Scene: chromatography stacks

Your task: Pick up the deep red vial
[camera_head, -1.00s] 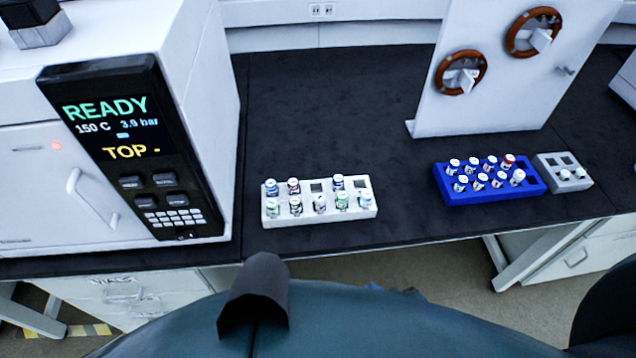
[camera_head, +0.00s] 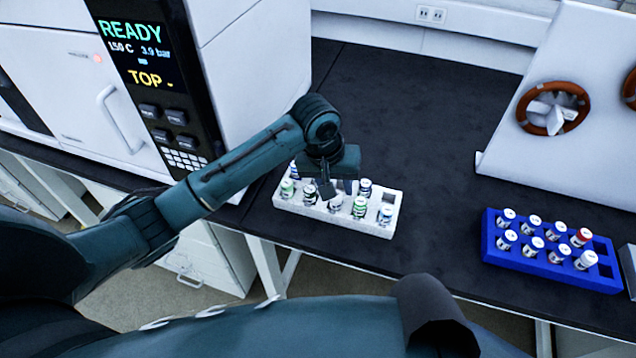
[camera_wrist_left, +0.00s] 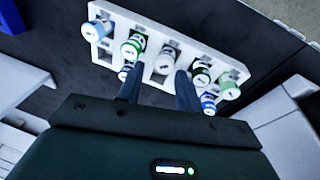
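A white-capped vial (camera_wrist_left: 164,62) shows beyond the gap between the fingers, still in the rack. A red-capped vial (camera_head: 581,237) stands in the blue rack, well right of the gripper. My right gripper is not in view.
The blue rack (camera_head: 487,238) with several mostly white-capped vials is at the right. The white machine (camera_head: 255,70) with its screen stands close left of the white rack. A white panel (camera_head: 585,150) with ringed openings stands behind. Dark bench between the racks is clear.

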